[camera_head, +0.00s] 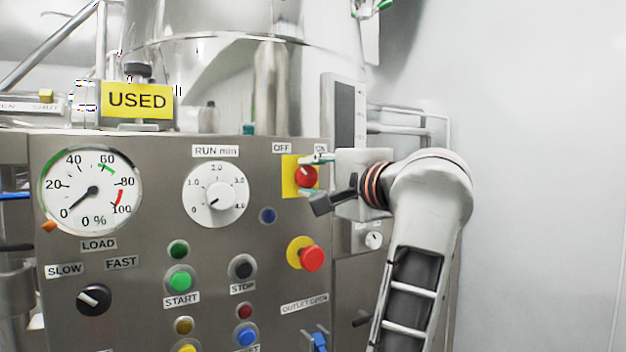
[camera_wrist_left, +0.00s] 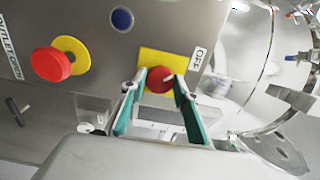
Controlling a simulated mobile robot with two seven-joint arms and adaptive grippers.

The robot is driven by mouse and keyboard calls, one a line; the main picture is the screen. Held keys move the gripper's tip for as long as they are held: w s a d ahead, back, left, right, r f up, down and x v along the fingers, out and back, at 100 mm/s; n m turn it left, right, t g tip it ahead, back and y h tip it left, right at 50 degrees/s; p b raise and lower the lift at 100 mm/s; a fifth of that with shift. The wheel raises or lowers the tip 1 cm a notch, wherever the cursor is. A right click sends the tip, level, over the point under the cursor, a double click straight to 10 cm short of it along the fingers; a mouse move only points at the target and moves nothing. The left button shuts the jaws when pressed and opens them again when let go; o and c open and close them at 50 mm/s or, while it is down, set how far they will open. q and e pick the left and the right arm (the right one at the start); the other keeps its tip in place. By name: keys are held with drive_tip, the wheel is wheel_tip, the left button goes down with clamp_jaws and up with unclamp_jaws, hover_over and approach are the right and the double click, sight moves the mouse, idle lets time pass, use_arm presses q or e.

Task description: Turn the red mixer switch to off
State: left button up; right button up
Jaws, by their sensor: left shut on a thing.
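The red mixer switch (camera_head: 307,176) is a round red knob on a yellow square plate, below the OFF label (camera_head: 282,147) and the partly covered ON label (camera_head: 320,148). My left gripper (camera_head: 309,174) reaches it from the right and is shut on the knob. In the left wrist view the red knob (camera_wrist_left: 159,80) sits between the two teal-lined fingertips (camera_wrist_left: 161,79). A short white mark shows on its face; I cannot tell its exact setting. The OFF label (camera_wrist_left: 197,60) is near it. My right gripper is not in view.
A red emergency button (camera_head: 312,258) on a yellow collar is below the switch. A blue button (camera_head: 267,215) and the RUN min dial (camera_head: 215,194) are to the left. A yellow USED sign (camera_head: 138,100) stands above the panel. A bare wall is at right.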

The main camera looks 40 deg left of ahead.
use_arm(q)
drive_tip(key=shift+r, duration=0.1)
drive_tip(key=o, duration=1.1)
drive_tip(key=shift+a, duration=0.1)
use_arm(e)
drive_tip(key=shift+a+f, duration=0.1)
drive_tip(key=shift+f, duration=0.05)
